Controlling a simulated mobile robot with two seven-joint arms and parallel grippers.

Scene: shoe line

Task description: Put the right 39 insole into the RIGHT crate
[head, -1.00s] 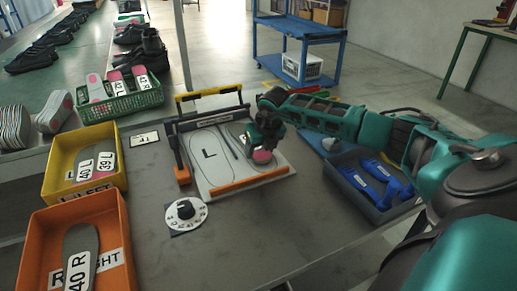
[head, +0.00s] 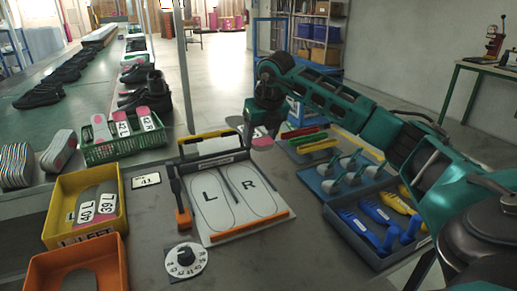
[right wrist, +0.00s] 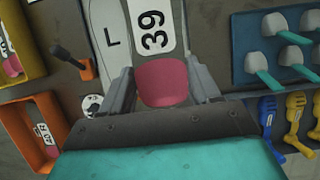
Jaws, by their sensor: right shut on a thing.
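My right gripper (head: 262,118) is shut on an insole with a pink heel (head: 262,141). It holds the insole in the air above the far right part of the L/R board (head: 250,226). In the right wrist view the insole's pink heel (right wrist: 163,82) sits between the fingers, and its white label reads 39. The letter after the number is hidden or out of view. The orange crate (head: 112,256) stands at the bottom left, partly cut off, with a grey insole inside. It also shows in the right wrist view (right wrist: 18,122). My left gripper is not in view.
A yellow LEFT crate (head: 52,222) with labelled insoles stands behind the orange one. A dial (head: 186,261) lies before the board. A green basket (head: 95,154) stands at the back left. Blue trays of tools (head: 345,228) lie right. The table between dial and crates is clear.

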